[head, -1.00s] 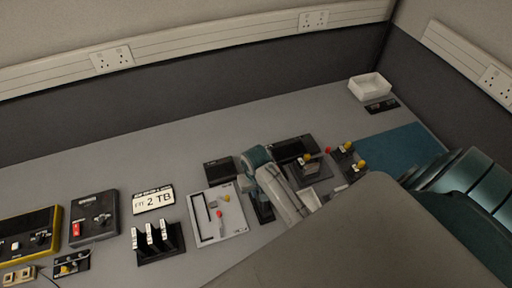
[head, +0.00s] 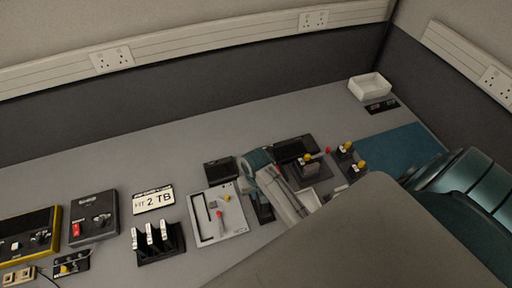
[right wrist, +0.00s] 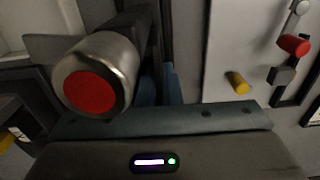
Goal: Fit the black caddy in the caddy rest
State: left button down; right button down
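My right arm reaches in from the lower right in the head view, and its teal right gripper (head: 257,162) is low over the bench. In the right wrist view its teal fingers (right wrist: 166,88) show beside a dark upright part, partly behind a metal cylinder with a red end (right wrist: 90,86). Whether they grip anything is unclear. A dark piece (head: 263,208) lies just below the gripper. Black blocks stand behind it on the left (head: 220,169) and right (head: 293,149). I cannot tell which dark item is the caddy or its rest. My left gripper is not in view.
A pale panel (head: 207,233) with red and yellow knobs lies close left of the gripper. Yellow- and red-topped fixtures (head: 349,158) stand to the right. A black rack (head: 158,250), control boxes (head: 94,221) and a white tray (head: 370,87) are farther off. The back bench is clear.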

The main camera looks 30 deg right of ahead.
jog(key=shift+f, duration=0.3)
dwell(0.4)
jog(key=c, duration=1.2)
grip_release()
jog(key=shift+a, duration=0.1)
jog(key=shift+c, duration=0.2)
jog(key=shift+d+r, duration=0.15)
jog(key=shift+r, duration=0.75)
jog(key=shift+d+r, duration=0.1)
jog(key=shift+r, duration=0.8)
jog(key=shift+a+r, duration=0.15)
jog(key=shift+r, duration=1.8)
